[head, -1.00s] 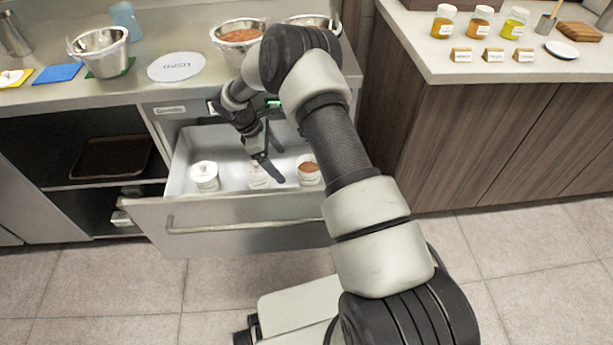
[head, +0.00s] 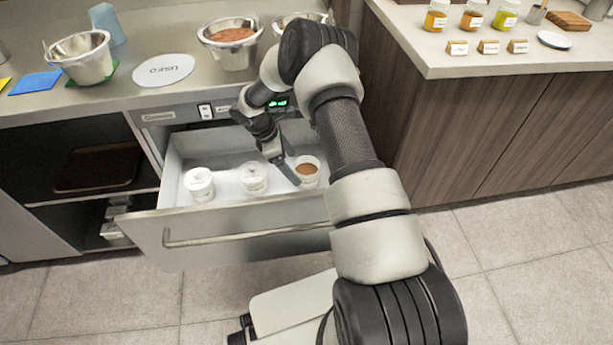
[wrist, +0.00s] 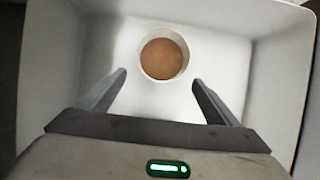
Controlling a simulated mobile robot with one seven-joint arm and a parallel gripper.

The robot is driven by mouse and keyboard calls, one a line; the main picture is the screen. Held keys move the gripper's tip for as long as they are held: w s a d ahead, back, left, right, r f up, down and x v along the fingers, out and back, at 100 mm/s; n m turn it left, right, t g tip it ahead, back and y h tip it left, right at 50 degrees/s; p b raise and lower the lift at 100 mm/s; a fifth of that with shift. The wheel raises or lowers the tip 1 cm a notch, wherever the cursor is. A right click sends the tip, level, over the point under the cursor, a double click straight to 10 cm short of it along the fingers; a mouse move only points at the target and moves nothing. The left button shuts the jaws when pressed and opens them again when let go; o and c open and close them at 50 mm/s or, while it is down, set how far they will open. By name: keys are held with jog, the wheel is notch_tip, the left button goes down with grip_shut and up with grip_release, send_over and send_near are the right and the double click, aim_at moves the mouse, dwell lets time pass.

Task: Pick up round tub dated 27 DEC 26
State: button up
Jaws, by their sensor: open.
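Three round white tubs stand in the open drawer (head: 205,223) in the head view. The left tub (head: 199,184) and the middle tub (head: 253,179) have white tops. The right tub (head: 307,171) shows reddish-brown contents. Their labels are too small to read, so I cannot tell which is dated 27 DEC 26. My gripper (head: 287,168) is inside the drawer beside the right tub. In the wrist view, a tub with brown contents (wrist: 163,58) lies ahead of and between the open fingertips (wrist: 160,78). Nothing is between the fingers themselves.
The drawer walls (wrist: 257,70) rise around the tubs. On the counter above are metal bowls (head: 82,58), a blue cup (head: 106,24) and a white round lid (head: 163,69). A side counter (head: 420,55) at right holds several jars.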

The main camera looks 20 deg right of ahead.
aim_at(307, 167)
jog(key=d, duration=0.3)
jog(key=shift+s+d, duration=0.25)
jog(key=shift+s, duration=0.1)
jog(key=shift+b+x, duration=0.45)
jog(key=shift+x, duration=0.7)
jog(key=shift+d+f, duration=0.2)
jog(key=shift+f, duration=0.1)
jog(key=c, duration=1.3)
jog(key=shift+r, duration=0.1)
jog(key=shift+c, duration=0.2)
